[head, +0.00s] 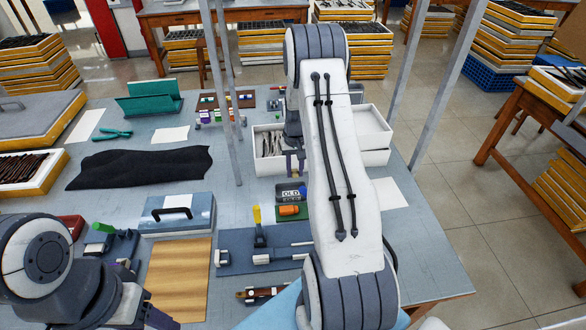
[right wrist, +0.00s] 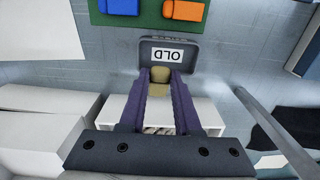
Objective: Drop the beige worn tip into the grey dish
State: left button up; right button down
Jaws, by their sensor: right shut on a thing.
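My right gripper (right wrist: 160,78) has purple fingers shut on the beige worn tip (right wrist: 159,74). In that view the tip overlaps the dish's near edge, below the label; its height above the dish is hard to tell.
A white box (head: 262,158) with metal pieces stands behind the dish. The green mat (right wrist: 222,14) holds a blue and an orange block. A blue-grey fixture (head: 236,258) and a wooden board (head: 178,280) lie nearer. A thin grey post (head: 222,80) rises nearby.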

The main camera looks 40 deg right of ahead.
aim_at(295, 172)
jog(key=shift+f, duration=0.1)
jog(key=c, duration=0.5)
grip_release()
notch_tip(295, 172, up, 10)
jog(key=shift+r+b, duration=0.25)
jog(key=shift+b, duration=0.55)
